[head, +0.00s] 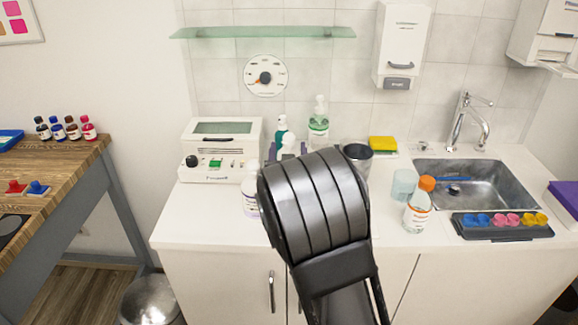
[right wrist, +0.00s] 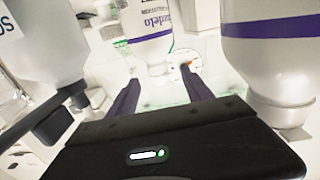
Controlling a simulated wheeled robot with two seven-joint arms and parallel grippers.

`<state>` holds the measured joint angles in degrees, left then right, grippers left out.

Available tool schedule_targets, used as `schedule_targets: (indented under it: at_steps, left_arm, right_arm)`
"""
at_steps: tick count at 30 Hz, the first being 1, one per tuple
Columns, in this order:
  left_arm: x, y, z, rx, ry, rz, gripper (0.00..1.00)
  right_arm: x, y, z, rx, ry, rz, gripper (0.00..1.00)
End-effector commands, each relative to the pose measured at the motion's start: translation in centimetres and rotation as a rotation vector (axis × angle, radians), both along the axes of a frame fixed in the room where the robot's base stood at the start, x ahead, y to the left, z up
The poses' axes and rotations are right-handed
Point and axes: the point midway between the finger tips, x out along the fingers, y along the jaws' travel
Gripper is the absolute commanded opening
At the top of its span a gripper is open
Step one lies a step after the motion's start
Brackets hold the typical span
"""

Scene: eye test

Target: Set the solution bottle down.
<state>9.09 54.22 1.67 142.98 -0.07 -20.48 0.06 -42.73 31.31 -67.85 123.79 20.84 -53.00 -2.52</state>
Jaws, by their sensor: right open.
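A white bottle with a purple band (head: 250,196) stands on the counter just left of my wrist, partly hidden. The right wrist view shows a white bottle with a purple stripe and lettering (right wrist: 150,22) beyond the fingers, and another purple-banded bottle (right wrist: 268,58) close on the right. I cannot tell which is the solution bottle. My left gripper is out of view.
A sink (head: 478,190) is at right. The counter's front left is clear.

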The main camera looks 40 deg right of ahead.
Motion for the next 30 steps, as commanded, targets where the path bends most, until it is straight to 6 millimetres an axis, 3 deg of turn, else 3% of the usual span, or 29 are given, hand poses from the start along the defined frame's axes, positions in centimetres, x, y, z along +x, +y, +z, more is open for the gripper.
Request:
schedule_targets:
  at_steps: [7, 18, 30]
  left_arm:
    - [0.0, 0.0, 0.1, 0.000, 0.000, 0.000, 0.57]
    - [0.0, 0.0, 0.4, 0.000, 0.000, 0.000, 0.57]
    - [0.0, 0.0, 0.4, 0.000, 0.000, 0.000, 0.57]
  right_arm:
    - [0.6, -0.4, 0.1, -0.002, -0.001, 0.000, 0.59]
    - [4.1, -3.1, 0.0, 0.000, 0.000, 0.000, 0.59]
    - [4.1, -3.1, -0.1, 0.001, -0.001, 0.001, 0.59]
